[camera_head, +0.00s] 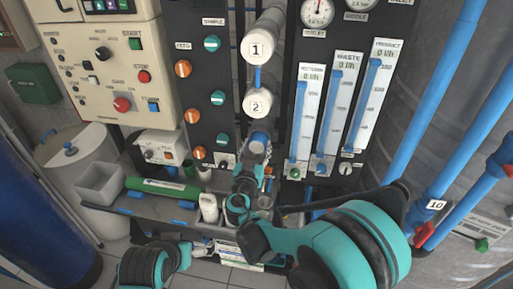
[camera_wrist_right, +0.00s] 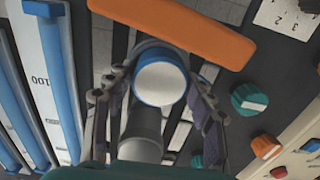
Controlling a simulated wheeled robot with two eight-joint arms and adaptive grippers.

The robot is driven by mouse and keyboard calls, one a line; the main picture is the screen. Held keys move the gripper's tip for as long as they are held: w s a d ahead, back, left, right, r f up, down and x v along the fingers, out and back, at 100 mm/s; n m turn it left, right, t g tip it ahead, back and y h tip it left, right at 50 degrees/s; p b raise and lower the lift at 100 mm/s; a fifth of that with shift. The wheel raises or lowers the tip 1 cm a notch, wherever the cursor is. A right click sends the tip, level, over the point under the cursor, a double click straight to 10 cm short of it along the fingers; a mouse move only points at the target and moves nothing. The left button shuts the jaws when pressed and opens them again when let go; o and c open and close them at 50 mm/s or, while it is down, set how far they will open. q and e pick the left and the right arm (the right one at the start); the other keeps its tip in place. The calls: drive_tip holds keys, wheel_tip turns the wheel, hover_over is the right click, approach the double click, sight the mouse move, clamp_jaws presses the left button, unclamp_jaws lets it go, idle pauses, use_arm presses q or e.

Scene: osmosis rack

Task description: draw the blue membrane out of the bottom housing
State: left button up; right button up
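The bottom housing, a white cylinder marked 2 (camera_head: 257,103), lies below a like one marked 1 (camera_head: 257,48). A blue part (camera_head: 259,137), which looks like the membrane, shows just below it at my right gripper (camera_head: 257,150). In the right wrist view, a round white end with a blue rim (camera_wrist_right: 160,83) faces the camera, between the spread fingers of my right gripper (camera_wrist_right: 160,85). Gaps seem to show beside the rim; contact is unclear. My left arm is low at the left, with its gripper (camera_head: 205,247) small and unclear.
Flow meters (camera_head: 340,110) stand to the right of the housings, and a panel of knobs (camera_head: 200,100) to the left. A green cylinder (camera_head: 162,187), a grey bin (camera_head: 100,183) and a white bottle (camera_head: 208,207) are on the low shelf. An orange bar (camera_wrist_right: 180,28) crosses the wrist view.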

drive_tip(key=c, duration=0.6)
drive_tip(key=shift+s+a+b, duration=0.1)
drive_tip(key=shift+s+a, duration=0.25)
drive_tip(key=shift+s, duration=1.4)
drive_tip(key=shift+s+a+b, duration=0.1)
drive_tip(key=shift+s+a, duration=0.25)
drive_tip(key=shift+s, duration=1.4)
drive_tip(key=shift+s+a+b, duration=0.1)
drive_tip(key=shift+s+a, duration=0.25)
drive_tip(key=shift+s, duration=1.4)
drive_tip(key=shift+c, duration=0.2)
drive_tip(key=o, duration=1.4)
drive_tip(key=shift+o, duration=0.2)
